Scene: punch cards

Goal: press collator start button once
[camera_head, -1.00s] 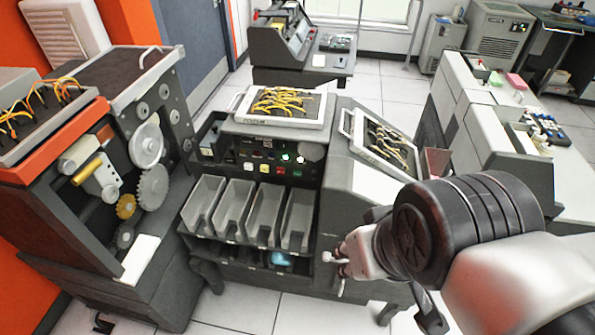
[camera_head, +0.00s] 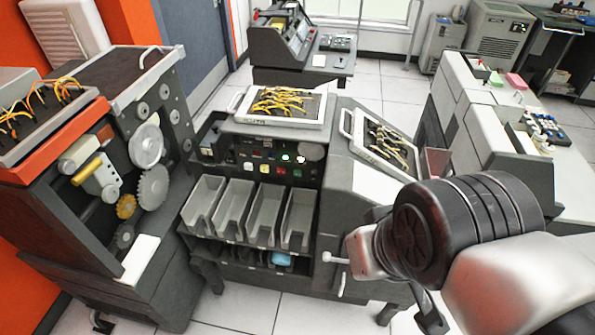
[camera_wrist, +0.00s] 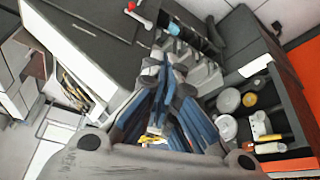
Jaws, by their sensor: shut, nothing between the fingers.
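The collator (camera_head: 340,205) is the dark grey machine in the middle of the head view, with several grey bins in front. Its control panel (camera_head: 262,158) has a lit green light (camera_head: 287,157), with red, yellow and green buttons below; the labels are too small to read, so I cannot tell which is start. My gripper (camera_wrist: 165,72) is shut and empty in the wrist view, its blue-sided fingers pointing up the picture in front of the collator's bins (camera_wrist: 203,76). In the head view my wrist hides the gripper, to the lower right of the panel.
A machine with gears (camera_head: 150,150) stands at the left. A tilted plugboard with yellow wires (camera_head: 385,140) lies on the collator's right part, and another board (camera_head: 280,105) on its top. A light grey machine (camera_head: 480,120) stands at the right. White floor shows in front.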

